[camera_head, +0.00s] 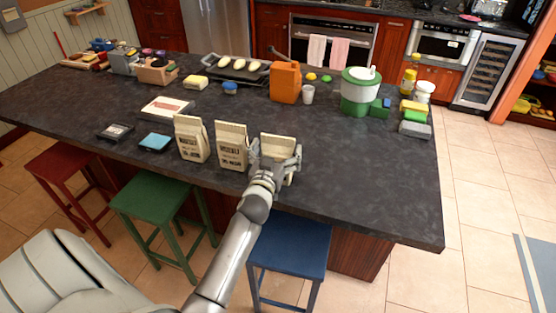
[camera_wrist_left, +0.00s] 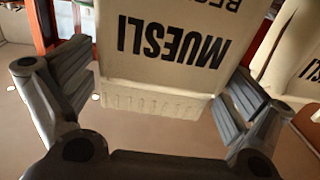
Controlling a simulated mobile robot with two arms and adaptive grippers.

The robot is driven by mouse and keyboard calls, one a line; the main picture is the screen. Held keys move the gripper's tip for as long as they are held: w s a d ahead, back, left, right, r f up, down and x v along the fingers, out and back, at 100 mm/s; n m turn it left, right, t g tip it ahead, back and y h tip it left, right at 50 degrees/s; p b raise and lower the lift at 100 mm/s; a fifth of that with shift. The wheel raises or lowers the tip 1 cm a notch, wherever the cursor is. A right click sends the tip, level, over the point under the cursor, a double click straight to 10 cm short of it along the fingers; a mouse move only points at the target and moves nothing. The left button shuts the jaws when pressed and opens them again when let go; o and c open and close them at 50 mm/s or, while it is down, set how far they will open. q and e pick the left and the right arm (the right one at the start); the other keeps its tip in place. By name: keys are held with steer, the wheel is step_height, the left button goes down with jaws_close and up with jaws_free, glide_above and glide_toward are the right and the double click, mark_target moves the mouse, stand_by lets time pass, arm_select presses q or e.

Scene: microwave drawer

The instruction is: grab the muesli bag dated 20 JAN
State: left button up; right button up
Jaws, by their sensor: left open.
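Three cream muesli bags stand upright in a row near the counter's front edge: a left bag (camera_head: 190,139), a middle bag (camera_head: 231,146) and a right bag (camera_head: 278,147). Their dates are too small to read. My left gripper (camera_head: 274,160) is at the right bag, with its fingers open on either side of it. In the left wrist view the right bag (camera_wrist_left: 165,45) appears upside down between the spread fingers of my gripper (camera_wrist_left: 163,80), with "MUESLI" readable and its date out of frame. Another bag (camera_wrist_left: 295,60) shows at the right edge. My right gripper is not in view.
The dark counter (camera_head: 370,190) is clear to the right of the bags. An orange container (camera_head: 285,82), a white cup (camera_head: 308,95) and a green-and-white pot (camera_head: 358,90) stand behind. A blue stool (camera_head: 290,245) and a green stool (camera_head: 152,196) stand in front.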

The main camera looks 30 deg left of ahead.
arm_select(q)
steer(key=shift+w+a, duration=0.15)
steer(key=shift+w, duration=0.3)
steer(key=shift+c, duration=0.4)
steer(key=shift+r, duration=0.1)
steer(key=c, duration=1.4)
